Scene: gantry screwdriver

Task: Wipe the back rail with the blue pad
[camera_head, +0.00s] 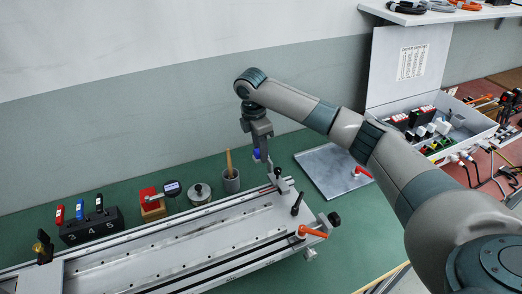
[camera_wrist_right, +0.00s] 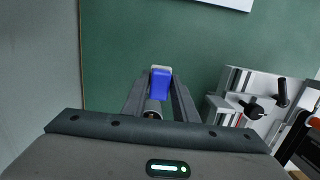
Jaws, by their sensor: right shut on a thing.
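My right gripper (camera_head: 262,157) points down near the far right end of the gantry. It is shut on the blue pad (camera_head: 256,154), which also shows between the fingers in the right wrist view (camera_wrist_right: 160,84), with a grey part behind it. In that view the pad is over the green surface, to the left of the gantry, and looks apart from it. The back rail (camera_head: 150,228) runs along the far edge of the gantry bed, from lower left up to an end block near my gripper. My left gripper is out of view.
A grey cup with a wooden stick (camera_head: 231,182), a lidded metal pot (camera_head: 199,193), a red-and-wood block (camera_head: 151,205) and a numbered holder (camera_head: 92,227) stand behind the rail. An orange-handled lever (camera_head: 312,232) is at the gantry's right end. A grey plate (camera_head: 333,170) lies right.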

